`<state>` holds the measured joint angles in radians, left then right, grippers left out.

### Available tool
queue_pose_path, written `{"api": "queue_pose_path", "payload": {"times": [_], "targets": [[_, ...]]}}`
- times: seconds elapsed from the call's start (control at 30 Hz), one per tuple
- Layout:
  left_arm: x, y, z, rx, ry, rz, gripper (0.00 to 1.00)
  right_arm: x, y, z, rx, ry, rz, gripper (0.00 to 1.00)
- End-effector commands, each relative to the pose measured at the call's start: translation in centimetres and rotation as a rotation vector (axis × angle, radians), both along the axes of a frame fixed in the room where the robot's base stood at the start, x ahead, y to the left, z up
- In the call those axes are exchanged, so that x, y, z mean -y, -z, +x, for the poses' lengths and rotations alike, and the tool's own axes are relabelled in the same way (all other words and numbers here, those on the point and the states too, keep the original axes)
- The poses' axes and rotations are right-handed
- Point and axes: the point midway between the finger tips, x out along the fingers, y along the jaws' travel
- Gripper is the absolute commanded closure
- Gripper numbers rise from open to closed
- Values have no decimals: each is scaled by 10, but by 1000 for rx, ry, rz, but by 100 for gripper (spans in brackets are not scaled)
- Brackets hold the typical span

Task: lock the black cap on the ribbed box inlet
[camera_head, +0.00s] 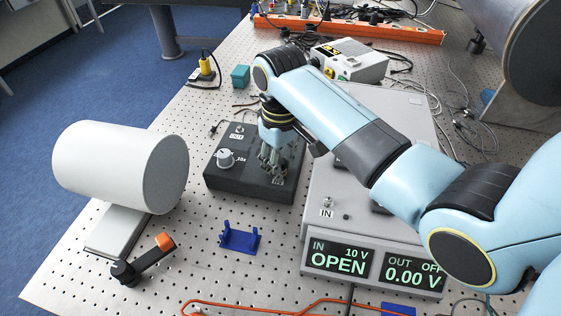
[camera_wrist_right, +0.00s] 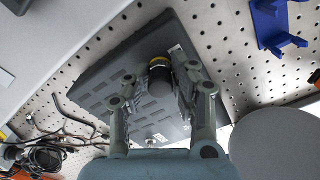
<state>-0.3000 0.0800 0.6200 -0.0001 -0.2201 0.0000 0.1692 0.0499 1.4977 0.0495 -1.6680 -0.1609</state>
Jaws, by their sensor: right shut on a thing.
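The black ribbed box (camera_head: 228,184) lies on the perforated table, with a white knob and an OUT label on its top. Its slotted top also shows in the wrist view (camera_wrist_right: 140,100). My right gripper (camera_head: 270,163) points down over the right part of this box. In the wrist view my right gripper (camera_wrist_right: 160,74) has its two fingers on either side of the black cap (camera_wrist_right: 160,76), which has a yellowish band, and is shut on it. The cap is at the box's inlet; the inlet is hidden, so its seating cannot be told. My left gripper is not in view.
A grey meter box (camera_head: 318,226) reading OPEN and 0.00 V stands right of the black box. A blue bracket (camera_head: 240,238) and an orange-tipped black part (camera_head: 140,262) lie in front. Cables lie behind.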

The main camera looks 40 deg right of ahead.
Motion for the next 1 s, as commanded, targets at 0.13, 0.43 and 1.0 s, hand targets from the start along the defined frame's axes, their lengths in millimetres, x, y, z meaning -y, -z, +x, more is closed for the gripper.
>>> {"api": "queue_pose_path", "payload": {"times": [0.13, 0.43, 1.0], "targets": [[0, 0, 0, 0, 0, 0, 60, 0, 3, -2, -6, 42, 1, 93], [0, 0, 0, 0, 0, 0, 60, 0, 3, -2, -6, 147, 1, 93], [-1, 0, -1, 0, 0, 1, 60, 0, -3, 0, 0, 195, 1, 49]]}}
